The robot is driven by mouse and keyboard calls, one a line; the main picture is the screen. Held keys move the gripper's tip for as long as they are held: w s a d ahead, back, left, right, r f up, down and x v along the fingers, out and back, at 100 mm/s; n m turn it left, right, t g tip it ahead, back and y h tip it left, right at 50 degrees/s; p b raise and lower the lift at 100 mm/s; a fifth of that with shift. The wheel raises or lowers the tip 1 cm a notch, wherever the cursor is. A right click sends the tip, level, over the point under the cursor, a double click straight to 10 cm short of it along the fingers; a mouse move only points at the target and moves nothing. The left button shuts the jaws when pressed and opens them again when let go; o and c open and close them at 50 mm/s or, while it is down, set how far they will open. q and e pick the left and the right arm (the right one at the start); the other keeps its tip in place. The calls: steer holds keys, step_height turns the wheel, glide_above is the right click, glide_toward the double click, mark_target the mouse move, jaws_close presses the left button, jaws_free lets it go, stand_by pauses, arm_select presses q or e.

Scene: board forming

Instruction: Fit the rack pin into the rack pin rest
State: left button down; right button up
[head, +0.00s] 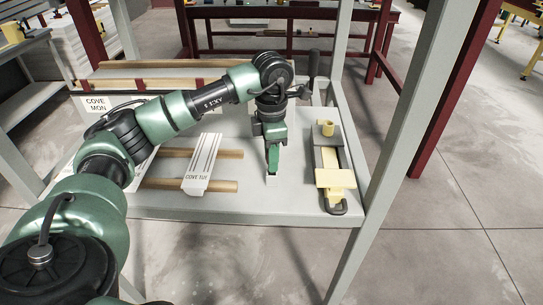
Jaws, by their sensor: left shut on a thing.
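My left gripper (272,165) points down over the grey work table (235,205), between the wooden rails and the grey and yellow fixture. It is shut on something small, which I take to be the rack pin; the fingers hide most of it. A small pale block (271,179) shows right under the fingertips. It may be the rack pin rest, but I cannot tell for sure, nor whether the pin touches it. My right gripper is not in view.
A white grooved board (203,160) lies across two wooden rails (225,154) left of the gripper. A grey and yellow fixture (335,178) stands on the right, with a dark upright handle (314,64) behind. A pale frame post (385,150) rises at the table's right edge.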

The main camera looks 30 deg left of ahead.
arm_select(q)
steer(key=shift+f+b, duration=0.65)
steer(key=shift+f, duration=0.35)
steer(key=c, duration=1.1)
jaws_free()
steer(key=shift+r, duration=0.1)
step_height(320, 180, up, 8)
steer(key=shift+f+b, duration=0.1)
steer(key=shift+b, duration=0.45)
